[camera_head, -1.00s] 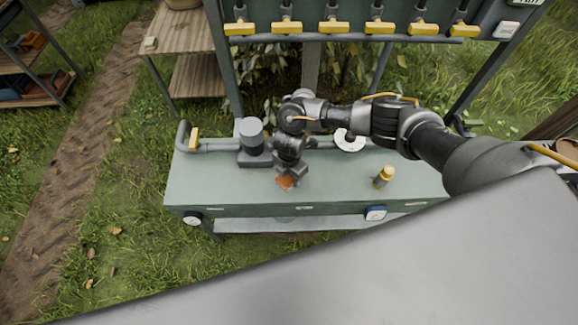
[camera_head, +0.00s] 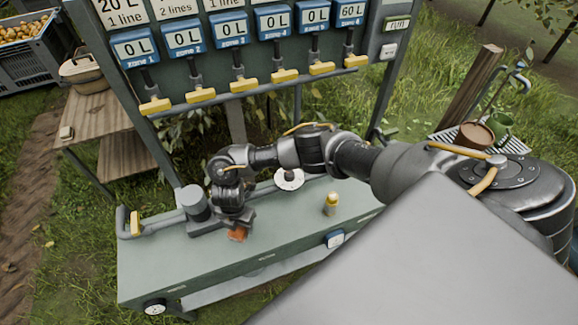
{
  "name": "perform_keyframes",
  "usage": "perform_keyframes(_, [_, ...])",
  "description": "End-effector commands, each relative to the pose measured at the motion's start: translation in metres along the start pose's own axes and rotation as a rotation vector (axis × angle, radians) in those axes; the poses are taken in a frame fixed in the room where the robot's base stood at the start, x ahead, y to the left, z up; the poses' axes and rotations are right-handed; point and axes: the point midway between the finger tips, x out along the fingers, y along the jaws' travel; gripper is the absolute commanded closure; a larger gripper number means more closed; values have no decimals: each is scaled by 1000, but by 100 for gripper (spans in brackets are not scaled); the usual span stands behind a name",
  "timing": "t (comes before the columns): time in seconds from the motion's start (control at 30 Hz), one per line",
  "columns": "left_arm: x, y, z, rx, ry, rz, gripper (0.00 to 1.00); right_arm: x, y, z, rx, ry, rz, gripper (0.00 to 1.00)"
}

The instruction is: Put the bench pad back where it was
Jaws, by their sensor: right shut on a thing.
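The bench pad appears to be the small orange-brown piece (camera_head: 238,236) low at the front of my right gripper. My right gripper (camera_head: 237,224) points down over the left half of the green bench (camera_head: 185,262) and is shut on this piece. The gripper hides part of the piece, and I cannot tell whether it touches the bench top. My left gripper is not in view.
A grey cylinder on a block (camera_head: 194,203) stands just left of the gripper. A yellow-capped bottle (camera_head: 331,204) and a white disc (camera_head: 289,180) are to the right. Yellow-handled valves (camera_head: 243,84) line the panel behind. The bench's front left is clear.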

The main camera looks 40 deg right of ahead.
Motion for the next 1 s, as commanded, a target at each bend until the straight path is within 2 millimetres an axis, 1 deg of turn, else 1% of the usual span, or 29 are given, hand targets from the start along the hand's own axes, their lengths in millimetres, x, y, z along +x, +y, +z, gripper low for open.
perform_keyframes(0.07, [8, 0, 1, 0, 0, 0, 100, -9, 11, 3, -139, -4, 7, 68])
perform_keyframes(0.17, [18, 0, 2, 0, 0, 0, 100, -28, 23, 6, -425, -8, 8, 68])
perform_keyframes(0.2, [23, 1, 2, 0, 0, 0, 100, -37, 27, 7, -564, -9, 6, 68])
perform_keyframes(0.27, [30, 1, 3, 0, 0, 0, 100, -51, 32, 8, -786, -11, 6, 68])
perform_keyframes(0.3, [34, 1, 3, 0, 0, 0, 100, -60, 33, 9, -938, -11, 4, 68])
perform_keyframes(0.37, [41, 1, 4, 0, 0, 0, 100, -74, 33, 9, -1162, -11, 3, 68])
perform_keyframes(0.4, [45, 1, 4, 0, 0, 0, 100, -82, 32, 9, -1311, -10, 2, 68])
perform_keyframes(0.43, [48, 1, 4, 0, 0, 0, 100, -88, 31, 10, -1423, -11, 1, 68])
perform_keyframes(0.47, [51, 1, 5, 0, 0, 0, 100, -94, 29, 10, -1534, -11, 0, 68])
perform_keyframes(0.5, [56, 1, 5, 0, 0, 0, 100, -102, 26, 10, -1683, -10, -1, 68])
perform_keyframes(0.57, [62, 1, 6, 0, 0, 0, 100, -112, 19, 10, -1907, -10, -3, 68])
perform_keyframes(0.6, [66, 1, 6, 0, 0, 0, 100, -119, 13, 11, -2055, -9, -4, 68])
perform_keyframes(0.67, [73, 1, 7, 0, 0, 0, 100, -128, 4, 11, -2279, -8, -6, 68])
perform_keyframes(0.7, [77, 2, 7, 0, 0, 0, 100, -134, -3, 12, -2428, -8, -6, 68])
perform_keyframes(0.77, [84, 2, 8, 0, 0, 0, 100, -142, -15, 12, -2651, -8, -7, 68])
perform_keyframes(0.8, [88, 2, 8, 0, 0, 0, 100, -147, -24, 13, -2800, -8, -9, 68])
perform_keyframes(0.87, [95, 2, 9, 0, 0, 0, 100, -154, -38, 14, -3019, -6, -7, 68])
perform_keyframes(0.9, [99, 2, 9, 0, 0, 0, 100, -158, -48, 15, 3126, 6, 9, 68])
perform_keyframes(1.0, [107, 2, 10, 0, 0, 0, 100, -166, -72, 18, 2810, 5, 7, 68])
